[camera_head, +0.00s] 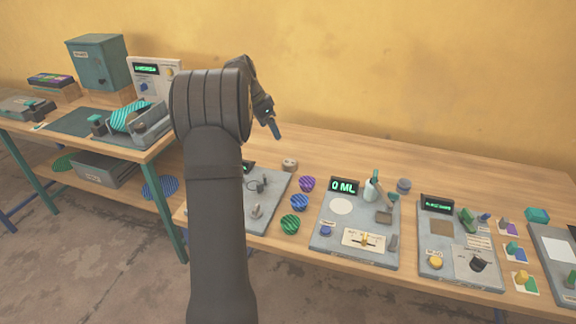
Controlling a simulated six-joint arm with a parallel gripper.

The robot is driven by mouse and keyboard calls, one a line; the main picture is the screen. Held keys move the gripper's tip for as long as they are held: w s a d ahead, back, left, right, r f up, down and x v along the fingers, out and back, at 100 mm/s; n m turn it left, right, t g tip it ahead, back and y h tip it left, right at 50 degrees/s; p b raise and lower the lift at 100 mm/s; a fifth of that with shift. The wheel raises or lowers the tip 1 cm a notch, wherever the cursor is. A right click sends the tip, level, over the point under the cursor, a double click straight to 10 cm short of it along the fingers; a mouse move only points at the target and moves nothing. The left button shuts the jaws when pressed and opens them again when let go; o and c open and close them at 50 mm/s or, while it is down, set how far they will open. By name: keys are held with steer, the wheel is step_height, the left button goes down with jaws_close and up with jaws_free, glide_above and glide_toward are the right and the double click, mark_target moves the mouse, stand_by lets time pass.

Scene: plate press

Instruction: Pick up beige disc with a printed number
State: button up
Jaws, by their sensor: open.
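A small beige round piece (290,164) with dark marks on top sits on the right-hand wooden table, just behind the grey plate beside my arm. It may be the disc, but the marks are too small to read as a number. My gripper (276,131) hangs in the air above and slightly left of it in the picture, empty and open, apart from everything. A pale, flat round spot (341,206) lies on the grey panel with the "0 ML" display. My arm hides part of the left plate.
A bottle (371,188) and grey panels with knobs (436,262) fill the table farther right. A second table (85,139) with a teal box stands at left. The table's back strip is mostly clear.

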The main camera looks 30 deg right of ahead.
step_height(320, 180, down, 2)
steer(key=w+d, duration=0.1)
steer(key=w, duration=0.1)
steer(key=m, duration=0.1)
glide_above(289, 162)
steer(key=a, duration=0.3)
step_height(289, 162, down, 12)
steer(key=shift+d+x, duration=0.1)
steer(key=shift+x, duration=1.25)
steer(key=shift+d+x, duration=0.15)
steer(key=shift+x, duration=1.2)
steer(key=shift+s+r, duration=0.1)
steer(key=shift+s, duration=0.05)
steer(key=shift+c, duration=0.5)
steer(key=c, duration=1.1)
